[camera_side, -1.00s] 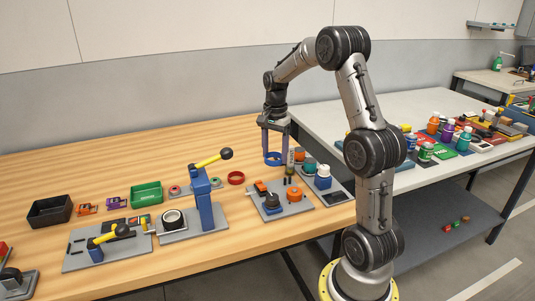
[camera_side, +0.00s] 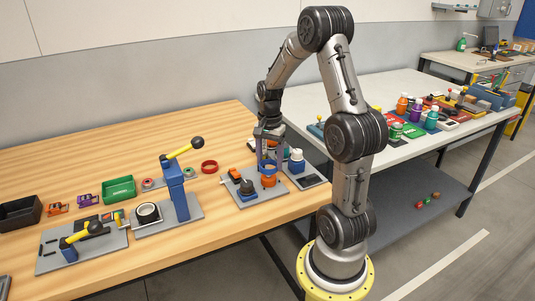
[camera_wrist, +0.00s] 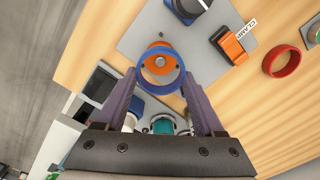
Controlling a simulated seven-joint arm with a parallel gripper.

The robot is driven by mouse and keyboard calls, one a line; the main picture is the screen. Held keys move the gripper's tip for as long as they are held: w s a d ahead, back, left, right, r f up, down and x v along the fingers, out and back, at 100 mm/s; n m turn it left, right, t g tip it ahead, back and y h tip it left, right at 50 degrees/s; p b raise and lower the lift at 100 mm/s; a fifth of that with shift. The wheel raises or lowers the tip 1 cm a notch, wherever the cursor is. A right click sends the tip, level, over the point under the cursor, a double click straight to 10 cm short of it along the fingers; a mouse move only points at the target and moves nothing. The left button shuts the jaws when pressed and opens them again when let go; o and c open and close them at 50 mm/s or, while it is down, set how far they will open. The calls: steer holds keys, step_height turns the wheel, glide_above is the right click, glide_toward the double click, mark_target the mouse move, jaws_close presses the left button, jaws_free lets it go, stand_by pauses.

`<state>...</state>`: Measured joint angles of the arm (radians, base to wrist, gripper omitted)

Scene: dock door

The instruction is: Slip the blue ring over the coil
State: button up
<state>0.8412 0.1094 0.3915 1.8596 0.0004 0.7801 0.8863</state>
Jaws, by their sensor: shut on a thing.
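My gripper (camera_side: 268,164) points down over the right end of a grey plate. It is shut on the blue ring (camera_wrist: 160,90), with a finger on each side of it. The ring lies about level. An orange cylinder with a silver centre, which I take for the coil (camera_wrist: 159,62), stands on the plate below the ring. In the wrist view it shows through the ring, slightly toward the upper side of the opening. In the side view the coil's orange body (camera_side: 268,181) shows just under the ring. I cannot tell whether the ring's lower edge surrounds its top.
The grey plate (camera_side: 245,200) also carries an orange block (camera_wrist: 232,47) and a black knob (camera_side: 246,187). A red ring (camera_side: 209,167) lies to the left. A blue post (camera_side: 177,195) with a yellow lever stands farther left.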

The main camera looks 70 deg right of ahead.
steer(key=shift+f, duration=2.45)
steer(key=shift+a+f, duration=0.1)
steer(key=shift+f, duration=0.25)
steer(key=o, duration=1.2)
steer(key=shift+c, duration=0.6)
steer(key=shift+r, duration=4.2)
